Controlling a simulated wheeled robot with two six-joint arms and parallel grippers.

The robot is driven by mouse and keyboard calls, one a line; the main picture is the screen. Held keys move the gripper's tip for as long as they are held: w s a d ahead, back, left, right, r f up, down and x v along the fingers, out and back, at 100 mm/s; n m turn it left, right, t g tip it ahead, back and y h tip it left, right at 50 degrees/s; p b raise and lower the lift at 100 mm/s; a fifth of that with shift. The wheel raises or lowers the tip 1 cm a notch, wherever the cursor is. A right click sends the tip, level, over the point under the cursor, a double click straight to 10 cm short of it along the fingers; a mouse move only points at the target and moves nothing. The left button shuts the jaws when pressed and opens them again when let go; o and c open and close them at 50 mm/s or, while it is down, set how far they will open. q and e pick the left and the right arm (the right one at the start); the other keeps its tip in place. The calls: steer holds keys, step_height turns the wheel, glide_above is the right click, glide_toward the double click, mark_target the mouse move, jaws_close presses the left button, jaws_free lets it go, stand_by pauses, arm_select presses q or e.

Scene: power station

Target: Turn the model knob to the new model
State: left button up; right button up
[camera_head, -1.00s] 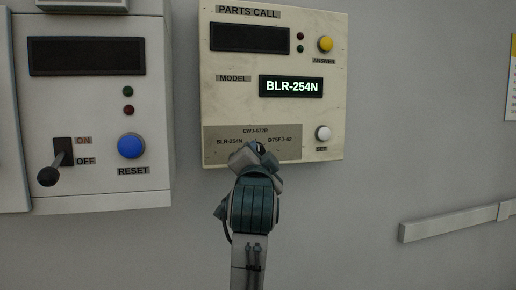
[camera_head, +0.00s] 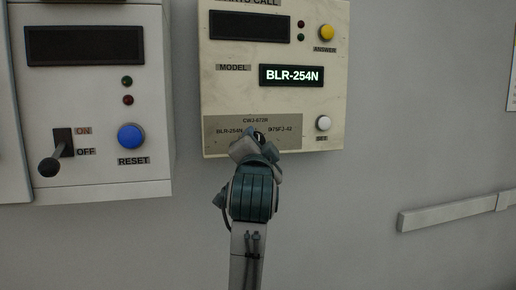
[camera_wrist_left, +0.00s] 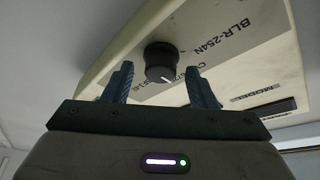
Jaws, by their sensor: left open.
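The model knob (camera_wrist_left: 161,62) is a black round knob with a white mark, on the label plate of the cream panel. In the left wrist view it stands between the two fingers of my left gripper (camera_wrist_left: 160,84), with a gap on both sides. My left gripper is open. In the head view the left gripper (camera_head: 258,139) covers most of the knob. The model display (camera_head: 291,75) reads BLR-254N. My right gripper is not in view.
The cream panel (camera_head: 222,94) also has a yellow ANSWER button (camera_head: 327,32) and a white SET button (camera_head: 323,123). At the left is a box with a blue RESET button (camera_head: 131,136) and a lever switch (camera_head: 58,155). A rail (camera_head: 452,211) runs along the wall at the right.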

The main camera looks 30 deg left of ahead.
arm_select(q)
steer(key=b+v, duration=0.4)
steer(key=v, duration=0.6)
steer(key=shift+s+d, duration=0.25)
steer(key=shift+s, duration=0.05)
steer(key=shift+f, duration=0.15)
